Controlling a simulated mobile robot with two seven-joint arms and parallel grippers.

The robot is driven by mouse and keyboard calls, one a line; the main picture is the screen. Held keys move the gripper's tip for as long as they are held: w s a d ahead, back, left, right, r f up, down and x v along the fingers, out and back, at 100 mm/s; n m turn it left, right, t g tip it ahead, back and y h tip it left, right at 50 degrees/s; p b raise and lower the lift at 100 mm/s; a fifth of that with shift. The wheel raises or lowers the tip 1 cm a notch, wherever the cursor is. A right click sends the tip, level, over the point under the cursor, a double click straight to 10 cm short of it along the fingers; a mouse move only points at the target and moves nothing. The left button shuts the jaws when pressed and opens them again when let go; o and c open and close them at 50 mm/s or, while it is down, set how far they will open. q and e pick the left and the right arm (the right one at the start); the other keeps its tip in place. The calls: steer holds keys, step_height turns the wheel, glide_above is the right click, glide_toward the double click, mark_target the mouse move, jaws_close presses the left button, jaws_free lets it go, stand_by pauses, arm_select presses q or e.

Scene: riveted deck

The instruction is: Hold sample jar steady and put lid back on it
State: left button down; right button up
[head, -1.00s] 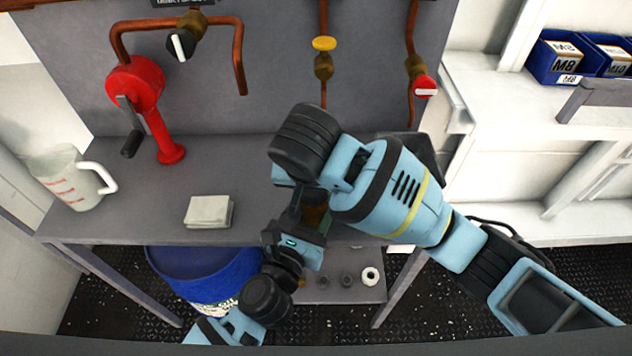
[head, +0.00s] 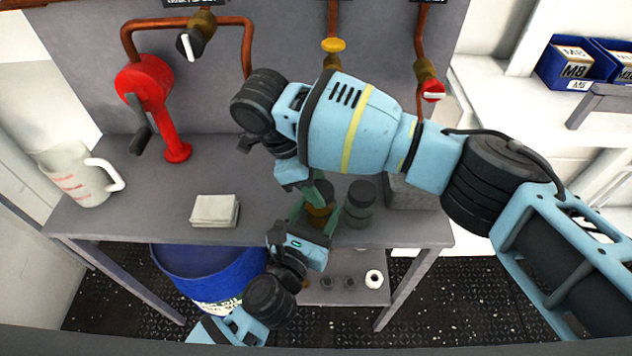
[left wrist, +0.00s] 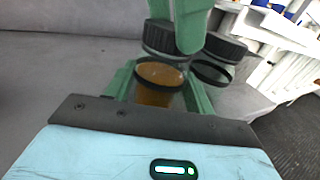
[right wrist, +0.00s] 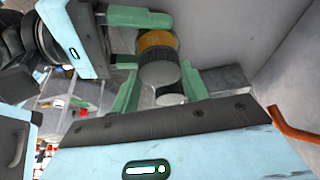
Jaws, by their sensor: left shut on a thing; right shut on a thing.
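The amber sample jar (head: 318,214) stands upright on the bench. My left gripper (head: 316,222) is shut around it; the jar also shows between the green fingers in the left wrist view (left wrist: 158,86). My right gripper (right wrist: 160,88) is shut on the dark ribbed lid (right wrist: 160,72). In the left wrist view the lid (left wrist: 163,38) is just above and behind the open rim, apart from it. In the head view the right wrist partly hides the lid and the jar's top.
A second jar with a dark lid (head: 361,192) stands close on the right of the amber jar. A grey block (head: 408,195) stands at the right end.

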steer(key=shift+m+g, duration=0.4)
steer(key=shift+m, duration=0.4)
steer(key=o, duration=0.9)
steer(key=shift+r, duration=0.1)
steer(key=shift+r, duration=2.2)
